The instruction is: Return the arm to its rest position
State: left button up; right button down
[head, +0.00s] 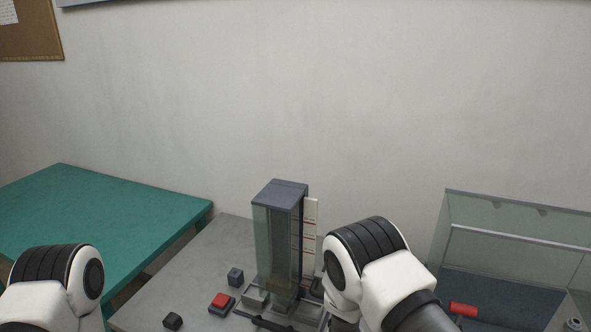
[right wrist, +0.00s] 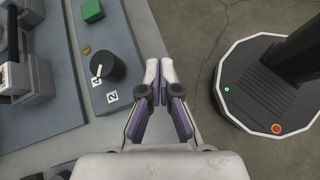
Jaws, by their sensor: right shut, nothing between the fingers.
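My right arm (head: 375,270) comes into the head view at the lower right, bent in front of the bench; its gripper is hidden there. In the right wrist view my right gripper (right wrist: 159,68) has its fingertips together with nothing between them. It hangs near the edge of the grey bench, with floor beyond. Only the upper part of my left arm (head: 55,285) shows at the lower left of the head view. My left gripper is out of view.
A tall tester with clear panels (head: 280,235) stands on the grey bench (head: 205,262), left of my right arm. A red button box (head: 221,302) and dark cubes lie nearby. A clear-walled case (head: 510,240) is at right.

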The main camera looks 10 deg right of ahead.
jog(key=s+a+f+m+y+b, duration=0.2)
jog(key=s+f+m+y+b, duration=0.55)
jog(key=s, duration=0.95)
pick_arm(q)
notch_tip(320, 180, down, 6)
jog(key=p, duration=0.2)
jog(key=shift+p, duration=0.35)
pick_arm(e)
jog(key=w+f+t, duration=0.3)
jog(key=w+t, duration=0.3)
jog(key=shift+w+a, duration=0.15)
jog(key=shift+w, duration=0.1)
pick_arm(q)
jog(key=shift+w+d+f, duration=0.1)
jog(key=shift+d, duration=0.05)
pick_arm(e)
jog(key=shift+s+m+y, duration=0.1)
jog(key=shift+m+y, duration=0.15)
jog(key=shift+m, duration=0.1)
